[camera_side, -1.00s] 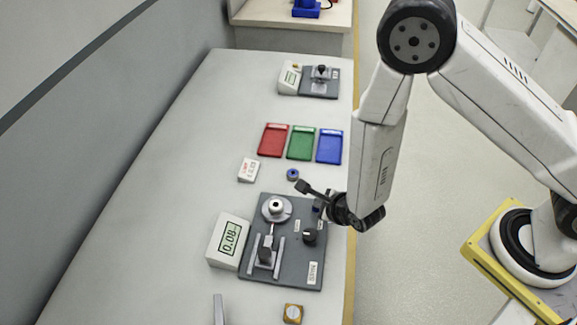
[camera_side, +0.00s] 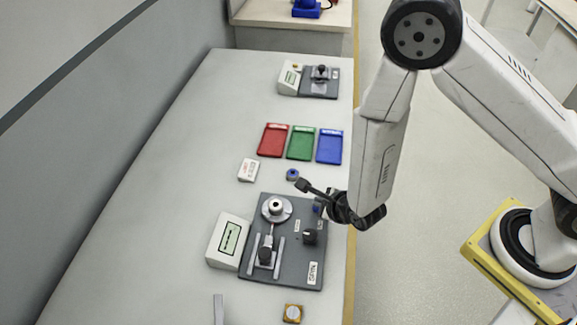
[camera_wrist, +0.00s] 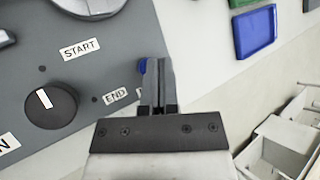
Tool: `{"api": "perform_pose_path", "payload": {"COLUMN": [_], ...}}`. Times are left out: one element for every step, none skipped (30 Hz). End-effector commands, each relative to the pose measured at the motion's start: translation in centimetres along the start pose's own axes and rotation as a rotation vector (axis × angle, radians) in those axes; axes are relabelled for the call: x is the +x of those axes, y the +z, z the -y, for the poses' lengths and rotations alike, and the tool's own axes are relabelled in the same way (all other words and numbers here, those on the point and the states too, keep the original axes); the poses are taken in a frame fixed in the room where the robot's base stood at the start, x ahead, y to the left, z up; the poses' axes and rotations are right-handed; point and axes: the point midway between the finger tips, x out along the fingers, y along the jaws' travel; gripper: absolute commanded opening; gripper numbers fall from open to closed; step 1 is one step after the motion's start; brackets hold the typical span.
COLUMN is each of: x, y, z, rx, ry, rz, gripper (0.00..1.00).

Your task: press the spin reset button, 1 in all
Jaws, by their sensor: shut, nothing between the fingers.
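A dark grey instrument plate (camera_side: 290,250) lies on the bench in the side view. A small blue button (camera_side: 316,209) is near its upper right edge. In the wrist view the blue button (camera_wrist: 142,66) shows just left of my fingertips, partly hidden by them. My gripper (camera_wrist: 157,64) is shut and empty, its fingers close together. In the side view my gripper (camera_side: 323,211) is at the plate's right edge, beside the blue button. I cannot tell whether they touch. The white display box (camera_side: 230,240) shows dashes.
The plate carries a round silver part (camera_side: 276,208), a metal slide (camera_side: 266,253) and a black knob (camera_side: 309,236). Red (camera_side: 273,140), green (camera_side: 301,144) and blue (camera_side: 330,147) trays stand behind.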

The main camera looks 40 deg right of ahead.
Motion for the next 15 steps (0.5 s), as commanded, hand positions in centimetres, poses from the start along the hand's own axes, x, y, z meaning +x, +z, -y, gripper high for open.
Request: {"api": "perform_pose_path", "payload": {"x": [-0.18,-0.26,-0.37,-0.45,-0.52,-0.59,-0.64,-0.67,-0.7,-0.71,-0.72,-0.72,-0.72,-0.71,-0.71], "y": [0.14,0.21,0.3,0.36,0.42,0.46,0.48,0.49,0.49,0.5,0.5,0.5,0.5,0.5,0.5], "z": [0.13,0.19,0.27,0.33,0.38,0.43,0.46,0.48,0.5,0.51,0.51,0.51,0.51,0.51,0.51], "rx": [0.0,0.0,0.0,0.0,0.0,0.0,0.0,0.0,-0.001,-0.001,-0.001,-0.001,-0.001,-0.001,0.0], "ry": [0.0,0.0,0.0,0.0,0.0,0.0,0.0,0.0,0.0,0.0,0.0,0.0,0.0,0.0,0.0], "rz": [0.001,0.001,0.001,0.001,0.001,0.001,0.001,0.001,0.0,0.0,0.0,0.0,0.0,0.0,0.0], "gripper": [0.0,0.0,0.0,0.0,0.0,0.0,0.0,0.0,0.0,0.0,0.0,0.0,0.0,0.0,0.0]}}
